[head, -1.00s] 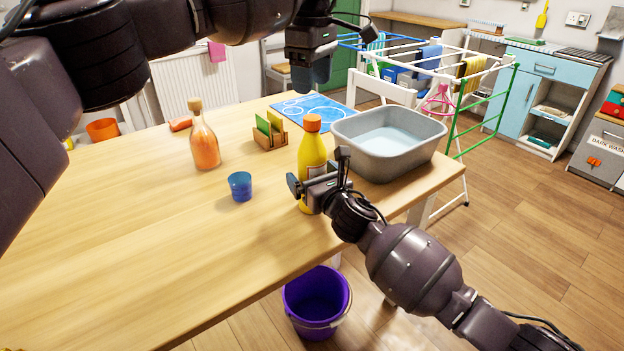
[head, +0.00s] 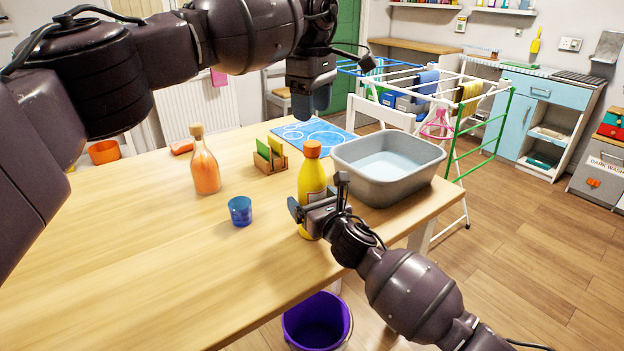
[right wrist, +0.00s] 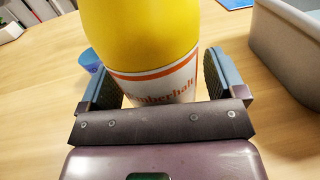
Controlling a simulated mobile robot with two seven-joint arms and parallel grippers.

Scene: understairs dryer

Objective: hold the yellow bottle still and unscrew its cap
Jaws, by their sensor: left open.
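The yellow bottle (head: 312,178) stands upright on the table near its front edge, with its orange cap (head: 312,149) on top. In the right wrist view the yellow bottle (right wrist: 150,40) shows its white label between the fingers. The right gripper also shows in the right wrist view (right wrist: 160,85). My left gripper (head: 310,100) points down above the cap, open and apart from it. Its fingers overlap in the head view.
A grey basin (head: 375,190) stands close right of the bottle. A blue cup (head: 240,211), an orange bottle (head: 205,170) and a wooden holder (head: 268,160) stand to the left. A blue mat (head: 318,133) lies behind. A purple bucket (head: 317,325) is on the floor. The table's left front is clear.

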